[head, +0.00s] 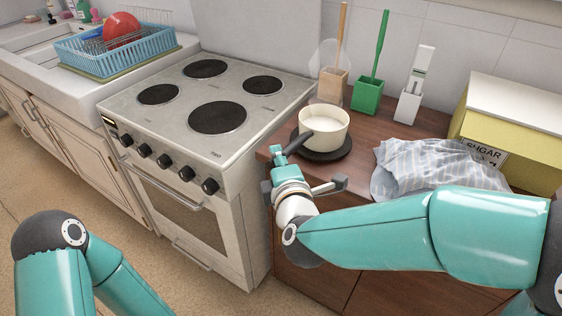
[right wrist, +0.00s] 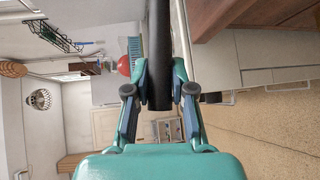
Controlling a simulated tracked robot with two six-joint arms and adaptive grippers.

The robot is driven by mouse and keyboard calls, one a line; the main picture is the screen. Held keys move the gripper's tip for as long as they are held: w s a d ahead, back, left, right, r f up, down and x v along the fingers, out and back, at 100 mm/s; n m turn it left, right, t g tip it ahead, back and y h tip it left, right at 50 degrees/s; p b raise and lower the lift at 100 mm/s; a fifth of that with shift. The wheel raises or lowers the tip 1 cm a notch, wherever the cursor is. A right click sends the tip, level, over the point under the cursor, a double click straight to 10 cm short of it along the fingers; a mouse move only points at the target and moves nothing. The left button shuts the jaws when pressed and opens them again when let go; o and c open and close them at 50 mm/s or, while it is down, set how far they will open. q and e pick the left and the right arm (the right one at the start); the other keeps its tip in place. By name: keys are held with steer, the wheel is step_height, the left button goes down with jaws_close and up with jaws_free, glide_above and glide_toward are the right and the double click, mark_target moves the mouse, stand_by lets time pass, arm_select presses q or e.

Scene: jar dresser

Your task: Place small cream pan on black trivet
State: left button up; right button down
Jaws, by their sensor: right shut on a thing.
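The small cream pan (head: 327,127) is upright over the black trivet (head: 338,155) on the brown counter. Its base overlaps the trivet in the head view; I cannot tell whether it touches or hovers slightly above. Its dark handle points toward the front left. My right gripper (head: 280,158) is at the counter's left front corner, shut on that handle. In the right wrist view the dark handle (right wrist: 160,60) runs between the two fingers of the right gripper (right wrist: 160,85). My left gripper is out of view; only part of my left arm shows.
A stove (head: 205,100) stands left of the counter. Behind the pan are a tan holder (head: 334,86), a green holder (head: 367,96) and a white holder (head: 408,105). A striped cloth (head: 435,165) and a yellow sugar box (head: 510,135) lie to the right.

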steer(key=shift+r, duration=0.1)
steer(key=c, duration=1)
jaws_free()
steer(key=v, duration=1.1)
steer(key=d+f+m+g, duration=0.2)
steer(key=f+m+g, duration=0.25)
steer(key=f, duration=0.85)
steer(key=d+f+m+g, duration=0.25)
steer(key=f+m, duration=0.35)
steer(key=f, duration=0.6)
steer(key=s+d+f+m+g+y, duration=0.2)
steer(key=s+f+m+g, duration=0.6)
steer(key=f, duration=1)
steer(key=s+d+m, duration=0.1)
steer(key=s+m, duration=0.3)
steer(key=s, duration=0.2)
steer(key=shift+s+d, duration=0.2)
steer(key=shift+s, duration=0.05)
